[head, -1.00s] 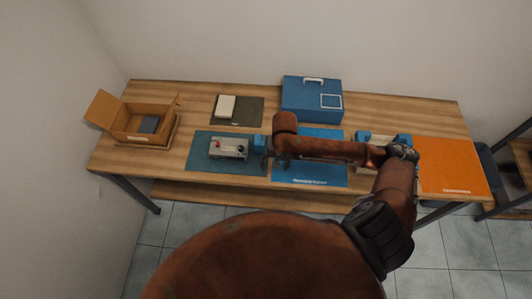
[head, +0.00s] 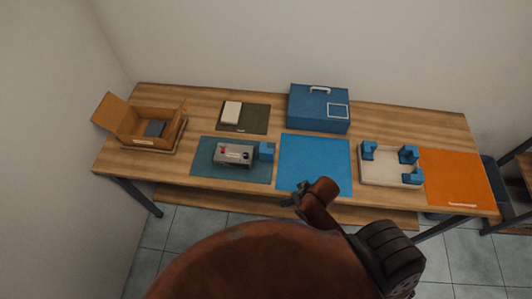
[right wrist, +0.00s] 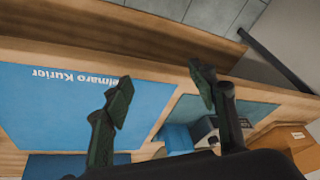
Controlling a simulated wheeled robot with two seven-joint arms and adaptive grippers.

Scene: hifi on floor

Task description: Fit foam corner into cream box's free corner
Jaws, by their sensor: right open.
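The cream box (head: 389,180) is an open shallow tray on the right half of the table. Blue foam corners sit in its back-left (head: 368,150), back-right (head: 408,154) and front-right (head: 412,177) corners; its front-left corner is bare. A loose blue foam corner (head: 266,151) stands at the right end of the grey hifi unit (head: 233,154); it also shows in the right wrist view (right wrist: 175,138). My right gripper (head: 295,194) is open and empty near the table's front edge, apart from the foam. It shows large in the right wrist view (right wrist: 160,95). My left gripper is out of view.
The hifi unit is on a teal mat (head: 205,170). A bare blue mat (head: 314,160) lies between it and the cream box. An orange mat (head: 455,175) is at right, a blue case (head: 319,110) behind, an open cardboard box (head: 140,125) at left.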

